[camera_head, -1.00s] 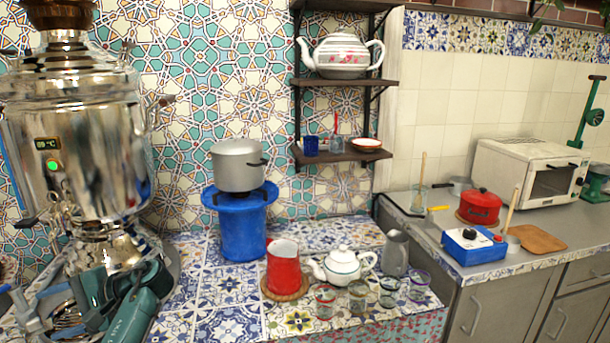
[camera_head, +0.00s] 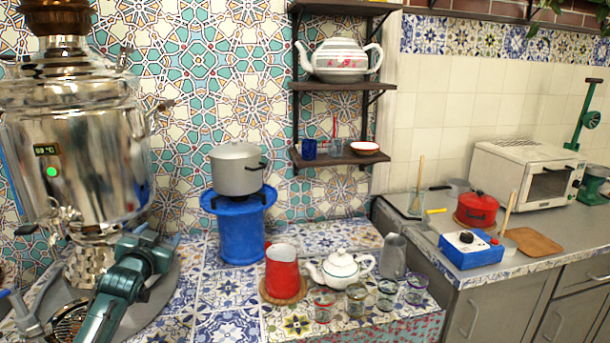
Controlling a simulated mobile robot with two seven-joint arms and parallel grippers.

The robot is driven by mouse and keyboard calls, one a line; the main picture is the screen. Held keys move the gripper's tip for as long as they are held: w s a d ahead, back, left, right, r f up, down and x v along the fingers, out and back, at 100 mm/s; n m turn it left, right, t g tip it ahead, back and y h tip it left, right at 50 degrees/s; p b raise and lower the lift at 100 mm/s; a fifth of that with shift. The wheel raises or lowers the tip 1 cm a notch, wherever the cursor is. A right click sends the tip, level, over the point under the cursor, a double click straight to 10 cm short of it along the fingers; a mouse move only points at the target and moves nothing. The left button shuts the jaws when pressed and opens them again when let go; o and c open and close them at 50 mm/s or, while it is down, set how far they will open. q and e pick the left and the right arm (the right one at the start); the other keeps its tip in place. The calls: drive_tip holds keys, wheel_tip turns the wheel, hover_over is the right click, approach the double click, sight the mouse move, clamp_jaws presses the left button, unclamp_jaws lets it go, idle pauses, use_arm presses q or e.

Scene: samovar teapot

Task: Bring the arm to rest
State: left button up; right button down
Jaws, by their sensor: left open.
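My left gripper (camera_head: 153,240) is at the lower left, in front of the lower part of the samovar. Its teal wrist slants up from the bottom edge and hides part of the samovar's foot and base. The jaws are open and I see nothing held between them. I cannot tell whether they touch the samovar. The shiny steel samovar (camera_head: 85,165) stands upright with a lit green light and a small display. My right gripper is out of view.
A red pitcher (camera_head: 283,272), a white teapot (camera_head: 341,268), a grey jug (camera_head: 393,257) and several small glasses stand on the tiled counter to the right. A pot (camera_head: 237,170) sits on a blue burner (camera_head: 240,232). Bare tiles (camera_head: 225,325) lie right of my arm.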

use_arm(q)
drive_tip(key=s+d+f+m+g+h, duration=0.1)
drive_tip(key=s+d+f+g+h, duration=0.1)
drive_tip(key=s+d+f, duration=0.55)
drive_tip(key=s+d+f+g+h, duration=0.1)
drive_tip(key=s+d+f, duration=0.4)
drive_tip(key=s+f, duration=0.6)
drive_tip(key=s+d+f+g, duration=0.1)
drive_tip(key=s+d+f, duration=0.1)
drive_tip(key=s, duration=0.5)
drive_tip(key=s+d+f+g+h, duration=0.1)
drive_tip(key=s+d+f, duration=0.2)
drive_tip(key=s, duration=0.4)
drive_tip(key=s+d+f+g+h, duration=0.1)
drive_tip(key=s+d+f, duration=0.1)
drive_tip(key=s+d, duration=0.2)
drive_tip(key=s, duration=0.3)
drive_tip(key=shift+f+n, duration=0.3)
